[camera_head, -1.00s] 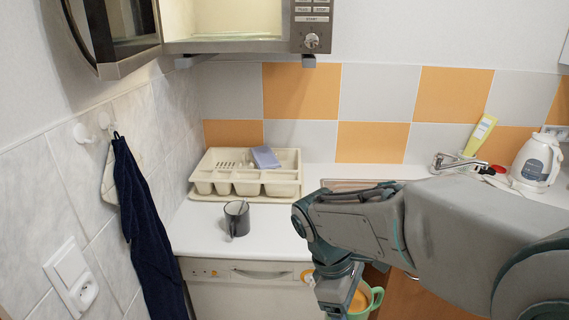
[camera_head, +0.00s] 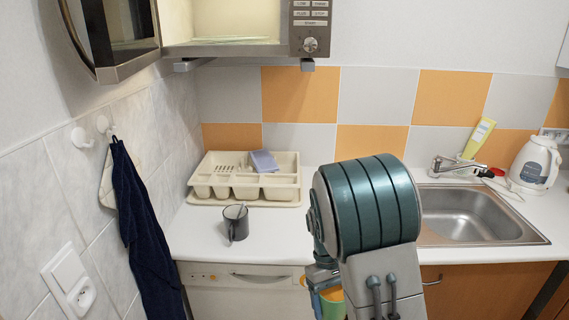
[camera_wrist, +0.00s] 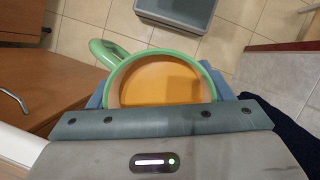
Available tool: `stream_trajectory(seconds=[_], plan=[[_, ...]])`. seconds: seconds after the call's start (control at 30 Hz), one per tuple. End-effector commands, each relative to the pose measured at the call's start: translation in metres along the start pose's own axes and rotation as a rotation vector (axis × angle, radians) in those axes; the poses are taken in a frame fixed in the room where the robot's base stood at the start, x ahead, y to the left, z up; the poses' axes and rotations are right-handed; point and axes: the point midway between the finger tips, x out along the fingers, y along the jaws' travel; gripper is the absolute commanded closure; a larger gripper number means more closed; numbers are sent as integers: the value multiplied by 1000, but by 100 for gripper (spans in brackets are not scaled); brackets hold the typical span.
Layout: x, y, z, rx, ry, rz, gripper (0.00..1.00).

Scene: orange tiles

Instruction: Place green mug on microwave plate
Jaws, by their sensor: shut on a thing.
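The green mug (camera_wrist: 160,78), orange inside, is held between the jaws of my gripper (camera_wrist: 158,100) in the wrist view, with its handle toward the upper left. In the head view a small part of the mug (camera_head: 332,297) shows at the bottom, in front of the counter's front edge and mostly hidden by my arm. The microwave (camera_head: 303,38) is at the top left with its door open to the left. Its plate (camera_head: 228,40) shows as a thin pale edge inside. My gripper and the mug are well below and to the right of it.
A grey mug (camera_head: 236,222) stands on the counter below the microwave. Behind it is a cream cutlery tray (camera_head: 285,190) with a blue item. A sink (camera_head: 478,213), yellow bottle (camera_head: 478,138) and white kettle (camera_head: 535,163) are at right. A dark towel (camera_head: 140,225) hangs left.

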Motion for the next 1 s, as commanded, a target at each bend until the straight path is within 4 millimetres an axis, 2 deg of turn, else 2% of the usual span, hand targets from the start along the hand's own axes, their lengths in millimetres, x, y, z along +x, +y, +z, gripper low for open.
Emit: stream_trajectory(seconds=[0.2,0.43,0.6,1.0], plan=[[40,27,-39,192,-4,-79,68],[70,45,-63,320,-2,-132,68],[78,49,-68,352,0,-147,68],[78,50,-68,354,2,-148,68]])
